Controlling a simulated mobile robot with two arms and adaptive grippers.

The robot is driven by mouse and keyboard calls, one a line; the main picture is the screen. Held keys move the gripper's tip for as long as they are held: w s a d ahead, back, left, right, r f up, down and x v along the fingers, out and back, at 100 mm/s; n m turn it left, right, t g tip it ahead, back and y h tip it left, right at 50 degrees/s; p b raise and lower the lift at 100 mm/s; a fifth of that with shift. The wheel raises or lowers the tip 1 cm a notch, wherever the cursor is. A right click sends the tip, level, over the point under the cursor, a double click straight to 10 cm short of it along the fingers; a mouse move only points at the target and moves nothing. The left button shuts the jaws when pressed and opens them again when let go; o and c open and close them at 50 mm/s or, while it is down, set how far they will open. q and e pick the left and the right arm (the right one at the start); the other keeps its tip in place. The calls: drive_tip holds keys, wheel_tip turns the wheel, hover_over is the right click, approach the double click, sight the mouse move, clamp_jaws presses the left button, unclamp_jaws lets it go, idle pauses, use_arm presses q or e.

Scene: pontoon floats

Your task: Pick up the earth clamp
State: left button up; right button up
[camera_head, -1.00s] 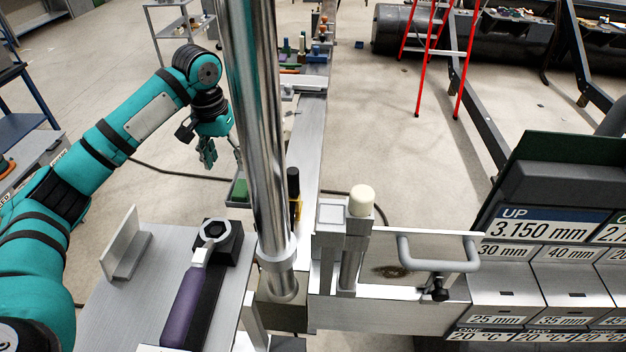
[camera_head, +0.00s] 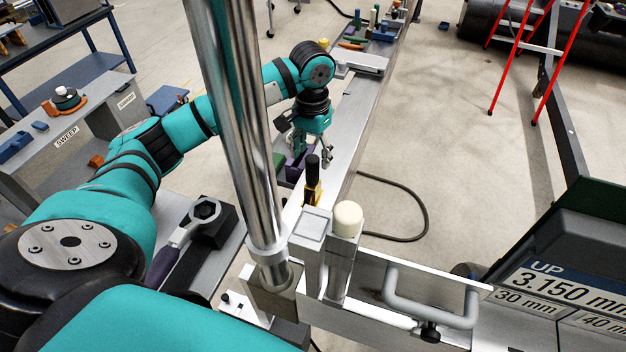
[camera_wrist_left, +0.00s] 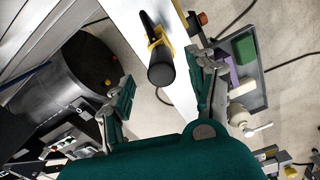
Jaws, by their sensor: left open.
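A tool with a black handle and yellow body (camera_head: 312,185) stands on the long metal beam; it looks like the earth clamp, but I cannot be sure. My left gripper (camera_head: 312,148) is open just beyond it in the head view, pointing down. In the left wrist view the black and yellow tool (camera_wrist_left: 160,62) lies between the two spread fingers (camera_wrist_left: 166,82), apart from both, and points its black end toward the camera. Its lower part is partly hidden. My right gripper is in neither view.
A grey tray (camera_wrist_left: 258,98) with green and purple blocks is beside the beam. A polished column (camera_head: 240,120) and a white-capped post (camera_head: 347,220) stand close by. A wrench-like tool (camera_head: 185,235) lies on the left table. A black cable (camera_head: 425,215) crosses the floor.

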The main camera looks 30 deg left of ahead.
sight(313, 170)
use_arm(q)
wheel_tip(313, 170, down, 2)
drive_tip(key=shift+w+f, duration=0.1)
drive_tip(key=shift+w, duration=0.05)
wheel_tip(313, 170, down, 4)
drive_tip(key=shift+f, duration=0.1)
drive_tip(key=c, duration=1.2)
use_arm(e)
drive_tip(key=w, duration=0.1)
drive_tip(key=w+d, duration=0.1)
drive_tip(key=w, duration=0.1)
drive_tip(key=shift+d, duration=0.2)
